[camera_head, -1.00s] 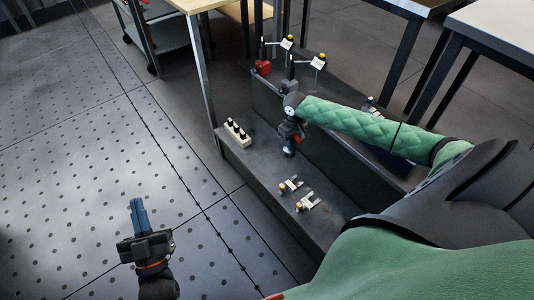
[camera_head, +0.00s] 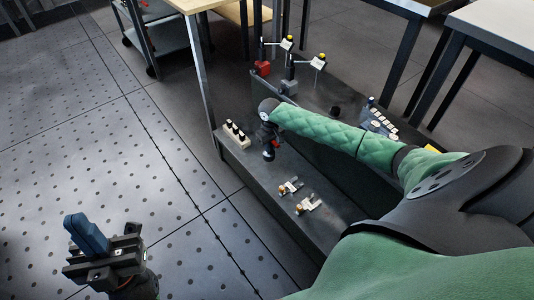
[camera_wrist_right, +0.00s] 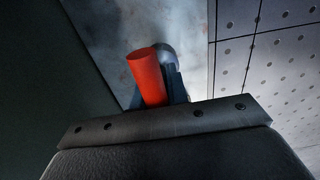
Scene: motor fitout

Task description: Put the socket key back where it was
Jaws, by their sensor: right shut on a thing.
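The socket key shows as a red cylindrical handle (camera_wrist_right: 148,77) in the right wrist view, between the fingers of my right gripper (camera_wrist_right: 165,90). My right gripper (camera_head: 268,152) is shut on it, and in the head view it is over the low dark bench (camera_head: 245,165), just right of a cream block. Only a small red part of the key shows there; its lower end is hidden or too small to tell. My left gripper (camera_head: 88,235), with blue fingers together, is over the floor at lower left, away from the bench and seemingly empty.
The cream block (camera_head: 236,138) with several black pieces stands at the bench's left end. Two small clamp-like fixtures (camera_head: 290,188) (camera_head: 308,205) lie on the bench nearer me. Two yellow-tipped clamps (camera_head: 292,60) stand further back. A tray of pale pieces (camera_head: 382,122) is at right.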

